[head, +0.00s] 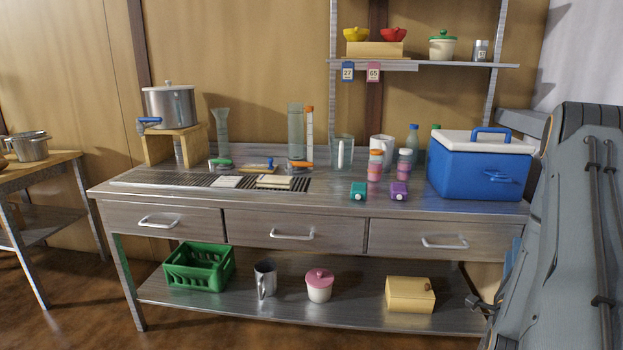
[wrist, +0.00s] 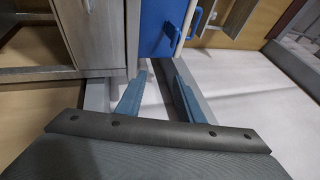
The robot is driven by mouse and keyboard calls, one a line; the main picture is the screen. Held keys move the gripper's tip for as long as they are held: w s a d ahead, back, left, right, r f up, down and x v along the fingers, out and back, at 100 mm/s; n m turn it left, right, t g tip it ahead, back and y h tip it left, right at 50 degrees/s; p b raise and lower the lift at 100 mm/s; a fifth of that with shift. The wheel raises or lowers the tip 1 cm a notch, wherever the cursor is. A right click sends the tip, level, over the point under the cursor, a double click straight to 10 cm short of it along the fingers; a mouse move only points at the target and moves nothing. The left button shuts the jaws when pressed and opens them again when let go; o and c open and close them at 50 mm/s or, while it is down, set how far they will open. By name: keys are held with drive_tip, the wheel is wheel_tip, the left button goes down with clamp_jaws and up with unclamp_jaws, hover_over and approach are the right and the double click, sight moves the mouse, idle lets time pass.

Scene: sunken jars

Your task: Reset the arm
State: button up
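My gripper (wrist: 160,80) shows in the wrist view with its two blue-grey fingers apart and nothing between them. Beyond the fingertips the wrist view shows the blue cooler (wrist: 155,32) and the side of the metal workbench (wrist: 100,35). In the head view my grey arm fills the right edge, in front of the bench's right end. The bench (head: 170,193) stands across the middle of the head view. I cannot tell from the frames whether my arm touches anything.
The blue cooler with a white lid (head: 478,170) stands at the bench's right end, near my arm. Bottles, cylinders and a steel pot (head: 169,107) stand farther left. A wall shelf (head: 440,63) hangs above. A green crate (head: 199,267) sits on the lower shelf. Floor shows at lower left.

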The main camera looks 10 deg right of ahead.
drive_tip(key=w+a+r+n+g+y+p, duration=0.1)
drive_tip(key=w+a+n+g+y+p, duration=0.2)
drive_tip(key=w+a+n+y, duration=0.7)
drive_tip(key=s+a+n+g+p, duration=0.2)
drive_tip(key=s+a+n+g, duration=0.15)
drive_tip(key=a, duration=0.95)
drive_tip(key=s+a+r+n+g+y+p, duration=0.1)
drive_tip(key=s+a+r+n+g, duration=0.1)
drive_tip(key=s+a, duration=0.5)
drive_tip(key=s+a+r+n+g+y+p, duration=0.1)
drive_tip(key=s+a+r+n+g, duration=0.2)
drive_tip(key=s+a+n, duration=0.4)
drive_tip(key=s+a+r+n+g+y+p, duration=0.1)
drive_tip(key=s+a+r+n+g+y, duration=0.1)
drive_tip(key=s+a+n+g, duration=0.2)
drive_tip(key=s+a, duration=0.3)
drive_tip(key=s, duration=0.3)
drive_tip(key=shift+s+r+n+g+p, duration=0.25)
drive_tip(key=shift+s+n+g+p, duration=0.05)
drive_tip(key=shift+s+n+g, duration=0.05)
drive_tip(key=shift+c, duration=0.4)
